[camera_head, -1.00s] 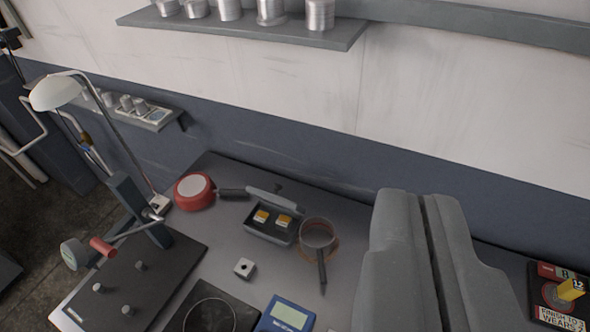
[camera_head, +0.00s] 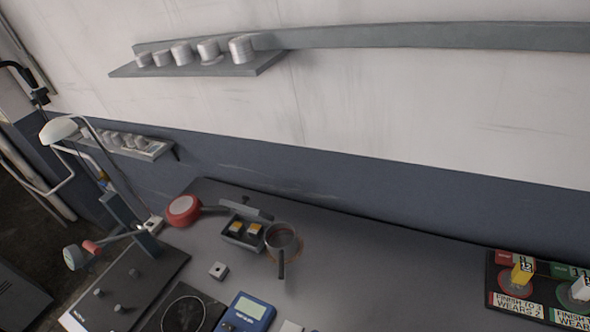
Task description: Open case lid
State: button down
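A small dark grey case (camera_head: 243,241) stands on the bench in the lower middle of the head view. Its lid (camera_head: 246,209) appears raised at the back edge, so the inside shows. Two small blocks with yellow tops (camera_head: 246,229) sit side by side in the case. My gripper is not in view, so its state and its distance from the case are hidden.
A red pan (camera_head: 184,210) lies left of the case, its handle reaching towards it. A dark-handled pan (camera_head: 281,239) stands close on the right. A lamp (camera_head: 60,130) and fixture stand left, a blue meter (camera_head: 248,312) in front.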

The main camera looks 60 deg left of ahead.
aim_at(242, 208)
jog(key=z, duration=0.2)
jog(key=k, duration=1)
jog(key=u, duration=1.1)
jog(key=i, duration=1)
